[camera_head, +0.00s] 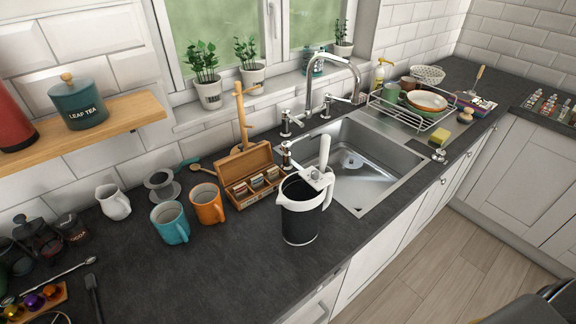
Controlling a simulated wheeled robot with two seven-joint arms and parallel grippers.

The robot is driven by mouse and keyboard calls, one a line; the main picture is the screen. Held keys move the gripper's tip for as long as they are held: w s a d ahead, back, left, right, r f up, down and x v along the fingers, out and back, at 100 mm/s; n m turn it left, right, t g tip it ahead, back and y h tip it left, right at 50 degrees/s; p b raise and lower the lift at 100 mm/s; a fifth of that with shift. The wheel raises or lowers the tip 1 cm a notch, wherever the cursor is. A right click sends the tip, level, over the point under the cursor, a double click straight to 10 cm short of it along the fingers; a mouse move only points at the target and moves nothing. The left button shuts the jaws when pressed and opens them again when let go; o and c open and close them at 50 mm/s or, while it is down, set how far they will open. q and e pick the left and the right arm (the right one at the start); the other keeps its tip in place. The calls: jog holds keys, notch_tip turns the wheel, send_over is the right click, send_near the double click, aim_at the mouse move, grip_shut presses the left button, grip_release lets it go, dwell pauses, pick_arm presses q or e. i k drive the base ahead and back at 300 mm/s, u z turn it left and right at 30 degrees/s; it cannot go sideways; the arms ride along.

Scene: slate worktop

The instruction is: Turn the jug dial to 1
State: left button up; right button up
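The jug (300,222) stands upright on the slate worktop, just left of the sink's front corner. It has a dark body, a white rim with a spout at the left, and a white handle at the right. A white upright piece, which looks like a raised lid, stands above the handle. A small detail shows on the white part near the handle top, but I cannot make out a dial or its setting. Neither of my grippers is in view, and nothing touches the jug.
A wooden tea box (249,165) stands open behind the jug. An orange mug (207,207) and a teal mug (170,226) stand to its left. The sink (392,155) is to its right. The worktop (215,285) in front-left of the jug is clear.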

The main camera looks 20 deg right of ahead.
aim_at(314, 174)
jog(key=k, duration=1.3)
jog(key=z, duration=0.2)
jog(key=i, duration=0.75)
jog(key=z, duration=0.35)
